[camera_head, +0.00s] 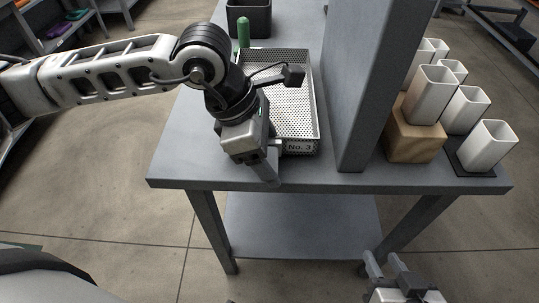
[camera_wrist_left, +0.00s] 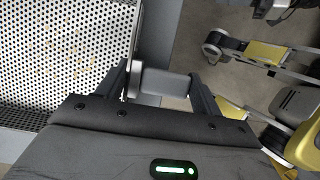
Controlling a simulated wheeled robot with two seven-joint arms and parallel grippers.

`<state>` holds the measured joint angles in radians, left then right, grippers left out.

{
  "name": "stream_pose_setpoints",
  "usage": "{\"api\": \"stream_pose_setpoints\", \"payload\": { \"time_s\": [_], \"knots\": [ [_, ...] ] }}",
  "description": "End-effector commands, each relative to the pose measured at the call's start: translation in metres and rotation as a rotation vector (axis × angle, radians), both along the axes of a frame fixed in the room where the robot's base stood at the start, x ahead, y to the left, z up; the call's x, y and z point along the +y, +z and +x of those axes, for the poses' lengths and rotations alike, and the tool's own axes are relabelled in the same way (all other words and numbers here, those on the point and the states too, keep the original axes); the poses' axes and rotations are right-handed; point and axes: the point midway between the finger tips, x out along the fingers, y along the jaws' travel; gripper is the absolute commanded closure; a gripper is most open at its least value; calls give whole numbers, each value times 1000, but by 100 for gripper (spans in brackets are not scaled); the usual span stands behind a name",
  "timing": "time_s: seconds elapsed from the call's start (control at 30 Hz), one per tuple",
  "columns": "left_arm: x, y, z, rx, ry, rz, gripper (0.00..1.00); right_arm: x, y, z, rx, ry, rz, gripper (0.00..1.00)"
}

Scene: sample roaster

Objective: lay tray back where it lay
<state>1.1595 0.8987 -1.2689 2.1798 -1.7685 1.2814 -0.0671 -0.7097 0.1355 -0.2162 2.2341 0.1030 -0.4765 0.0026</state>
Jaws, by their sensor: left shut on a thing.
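The tray (camera_head: 295,100) is a pale perforated metal tray with raised walls and a "No. 3" label on its front end. It is at the grey table's front, left of an upright grey panel. I cannot tell whether it rests fully on the top. My left gripper (camera_head: 272,172) is at the tray's front left corner, shut on a grey handle-like piece of it. In the left wrist view the piece (camera_wrist_left: 165,82) sits between the fingers, beside the perforated floor (camera_wrist_left: 60,50). My right gripper (camera_head: 387,268) is low in front of the table, with its fingers apart and empty.
The grey upright panel (camera_head: 365,80) stands close to the tray's right side. A green cylinder (camera_head: 243,30) and a dark bin (camera_head: 262,18) are behind. Several white square cups (camera_head: 487,145) and a wooden block (camera_head: 413,135) stand right of the panel. The table's left strip (camera_head: 190,130) is clear.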

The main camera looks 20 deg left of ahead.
Motion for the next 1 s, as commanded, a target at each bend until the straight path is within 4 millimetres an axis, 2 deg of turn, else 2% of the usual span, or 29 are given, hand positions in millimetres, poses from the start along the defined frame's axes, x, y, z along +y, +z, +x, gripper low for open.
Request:
{"api": "stream_pose_setpoints", "payload": {
  "time_s": [0.1, 0.47, 0.5, 0.53, 0.57, 0.83, 1.0],
  "knots": [
    [0, -13, 0, -2, 0, 0, 70, 0, 0, 0, 0, 1, -1, 64],
    [0, -19, 0, -4, -1, -1, 70, 0, -7, 0, -3, 2, -3, 64],
    [0, -18, 0, 0, 0, 0, 23, 0, -4, 0, -3, 2, -4, 64],
    [0, -17, 0, 0, 0, 0, 14, 0, -4, 0, -4, 3, -4, 64],
    [0, -17, 0, 0, 0, 0, 12, 0, -3, 0, -4, 3, -4, 64],
    [0, -16, 0, 0, 0, 0, 12, 0, 1, 1, -10, 3, -2, 64],
    [5, -4, 0, -2, 2, 1, 12, 0, 4, 1, -9, 3, 0, 64]
  ]
}}
